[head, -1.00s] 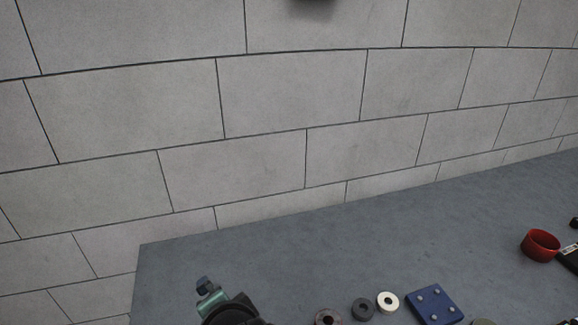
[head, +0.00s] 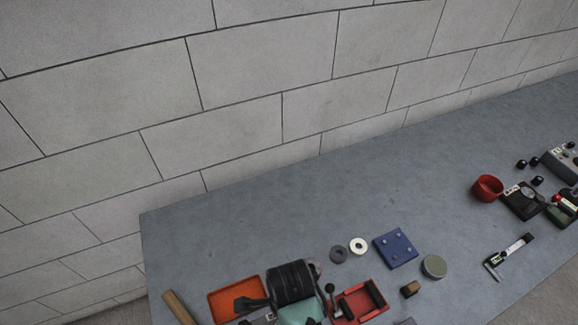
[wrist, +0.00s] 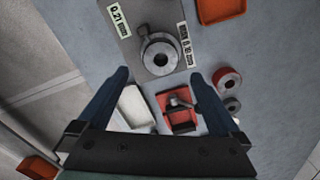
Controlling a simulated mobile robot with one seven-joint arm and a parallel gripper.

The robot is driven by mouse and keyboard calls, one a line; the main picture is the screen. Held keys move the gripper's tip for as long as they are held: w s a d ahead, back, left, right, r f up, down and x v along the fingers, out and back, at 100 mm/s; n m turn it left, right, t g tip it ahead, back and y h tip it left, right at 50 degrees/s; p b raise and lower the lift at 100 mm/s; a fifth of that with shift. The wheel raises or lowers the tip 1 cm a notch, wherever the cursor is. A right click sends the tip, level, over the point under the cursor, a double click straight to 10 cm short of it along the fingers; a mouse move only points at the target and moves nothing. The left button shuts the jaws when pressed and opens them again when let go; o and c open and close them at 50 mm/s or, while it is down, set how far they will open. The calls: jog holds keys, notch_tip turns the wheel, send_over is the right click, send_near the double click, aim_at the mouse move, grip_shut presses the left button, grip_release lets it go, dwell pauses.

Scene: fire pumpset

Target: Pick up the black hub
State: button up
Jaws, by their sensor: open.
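A dark ring-shaped part, the likeliest black hub (head: 338,254), lies flat on the grey bench beside a white ring (head: 358,245). In the wrist view a dark ring (wrist: 232,104) lies right of my gripper, next to a red ring (wrist: 227,78); I cannot be sure which part is the hub. My gripper (wrist: 160,76) is open and empty, its two blue fingers spread above the bench. A grey round part (wrist: 160,54) on a labelled plate shows beyond the fingertips.
A red cup (head: 487,188) and devices stand at right. A block wall (head: 240,70) runs behind; the bench's middle back is clear.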

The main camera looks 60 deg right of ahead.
jog(key=shift+f+p, duration=0.45)
jog(key=shift+f, duration=3.5)
jog(key=shift+w+r, duration=0.1)
grip_shut()
